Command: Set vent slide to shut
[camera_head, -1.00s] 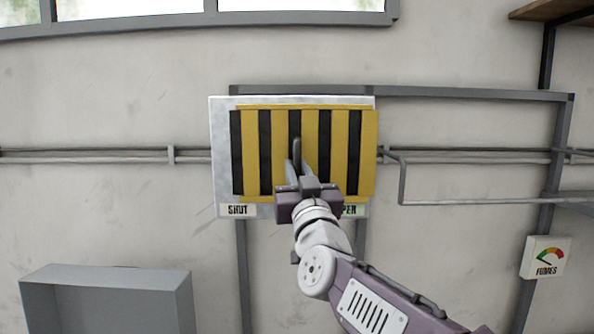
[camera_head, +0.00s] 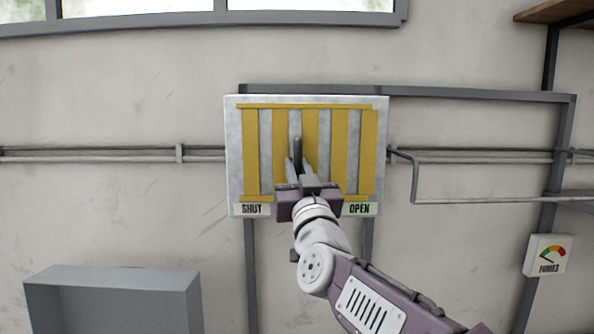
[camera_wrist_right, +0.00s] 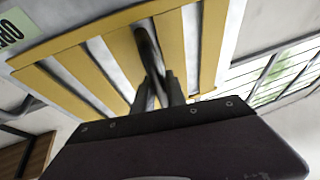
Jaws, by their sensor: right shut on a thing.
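The vent slide (camera_head: 310,130) is a yellow slatted panel on a pale grey plate (camera_head: 232,150) on the wall. Grey metal shows between its slats, with no black gaps. Its upright dark handle (camera_head: 297,146) is near the middle. The plate's lower edge has a SHUT label (camera_head: 252,209) at left and an OPEN label (camera_head: 359,209) at right. My right gripper (camera_head: 298,168) is shut on the handle, and its fingers also show around it in the wrist view (camera_wrist_right: 160,88). It hides the lower middle of the slide. My left gripper is not in view.
A grey box (camera_head: 112,278) stands at the lower left. A pipe (camera_head: 100,155) runs along the wall, and a grey frame (camera_head: 480,92) extends right of the vent. A FUMES gauge (camera_head: 548,254) hangs at the right. A shelf (camera_head: 555,12) juts out at the upper right.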

